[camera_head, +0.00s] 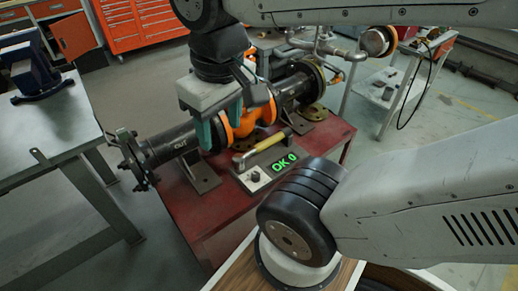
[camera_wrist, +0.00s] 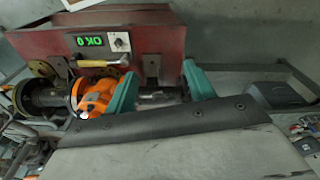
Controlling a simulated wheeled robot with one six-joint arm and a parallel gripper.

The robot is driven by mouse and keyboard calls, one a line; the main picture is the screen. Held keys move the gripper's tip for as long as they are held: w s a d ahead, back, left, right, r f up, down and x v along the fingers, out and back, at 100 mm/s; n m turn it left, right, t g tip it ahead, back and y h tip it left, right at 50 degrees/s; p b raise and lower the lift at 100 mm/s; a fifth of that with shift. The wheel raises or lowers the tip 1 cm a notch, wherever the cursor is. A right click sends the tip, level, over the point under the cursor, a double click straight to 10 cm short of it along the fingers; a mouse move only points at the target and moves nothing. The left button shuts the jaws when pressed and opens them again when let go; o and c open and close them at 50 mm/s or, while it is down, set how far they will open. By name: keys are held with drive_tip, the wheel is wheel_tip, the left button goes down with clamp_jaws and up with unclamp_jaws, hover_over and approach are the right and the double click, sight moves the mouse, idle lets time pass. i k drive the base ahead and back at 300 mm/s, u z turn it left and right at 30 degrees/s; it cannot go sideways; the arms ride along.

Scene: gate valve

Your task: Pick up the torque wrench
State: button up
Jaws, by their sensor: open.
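The torque wrench (camera_head: 263,145) has a yellow handle and a metal head, and lies across the top of a grey box with a green "OK 0" display on the red bench. It also shows in the wrist view (camera_wrist: 103,62), at upper left.
The orange valve (camera_head: 258,118) and dark pipe marked "CUT" (camera_head: 170,146) stand on brackets on the red bench (camera_head: 205,213), close around my gripper. A grey table with a blue vise (camera_head: 32,72) is at left. A white trolley (camera_head: 388,88) stands at upper right. Floor between tables is clear.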

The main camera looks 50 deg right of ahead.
sight(238, 160)
drive_tip(key=z, duration=1)
drive_tip(key=k, duration=0.55)
drive_tip(key=z, duration=0.05)
